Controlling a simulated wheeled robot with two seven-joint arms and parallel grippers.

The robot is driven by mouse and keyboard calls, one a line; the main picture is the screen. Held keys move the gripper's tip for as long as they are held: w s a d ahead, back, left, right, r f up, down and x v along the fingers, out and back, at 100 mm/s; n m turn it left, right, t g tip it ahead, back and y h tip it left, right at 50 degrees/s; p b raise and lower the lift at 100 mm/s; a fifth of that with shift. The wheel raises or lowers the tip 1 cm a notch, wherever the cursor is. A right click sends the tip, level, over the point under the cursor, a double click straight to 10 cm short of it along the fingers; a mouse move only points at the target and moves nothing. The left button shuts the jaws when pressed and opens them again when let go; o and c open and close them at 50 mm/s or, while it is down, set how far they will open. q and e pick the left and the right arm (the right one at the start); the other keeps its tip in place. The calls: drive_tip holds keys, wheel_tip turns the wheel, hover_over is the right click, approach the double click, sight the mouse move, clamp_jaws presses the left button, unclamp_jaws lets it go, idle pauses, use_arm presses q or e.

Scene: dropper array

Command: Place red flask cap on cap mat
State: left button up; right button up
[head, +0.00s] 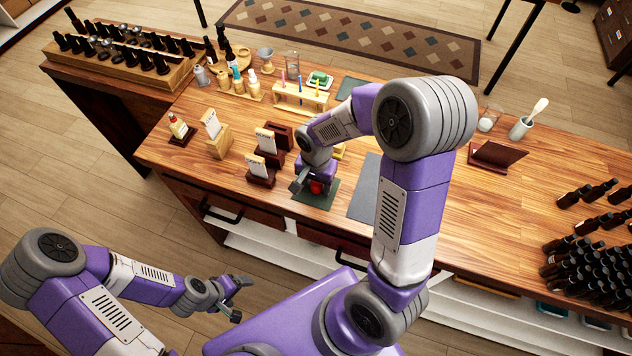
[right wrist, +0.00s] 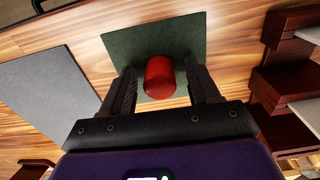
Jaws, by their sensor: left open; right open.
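The red flask cap (right wrist: 160,77) is over the dark green mat (right wrist: 190,42), near one of its edges, between the spread fingers of my right gripper (right wrist: 163,90). Gaps show on both sides of the cap, so the fingers do not grip it. In the head view the cap (head: 316,187) shows partly behind my right gripper (head: 308,184), with the green mat (head: 327,199) around it. Whether the cap's underside touches the mat is hidden. My left gripper (head: 238,298) is open and empty, off the table's front edge.
A grey mat (head: 364,190) lies right of the green mat. Dark wooden stands with white cards (head: 262,168) stand close on the left. A tube rack (head: 300,95) and bottles stand behind. Dark bottles (head: 585,245) crowd the far right; the table between is mostly clear.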

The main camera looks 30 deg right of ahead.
use_arm(q)
drive_tip(key=shift+r+p, duration=0.8)
drive_tip(key=shift+r, duration=0.15)
use_arm(e)
wheel_tip(320, 180, up, 12)
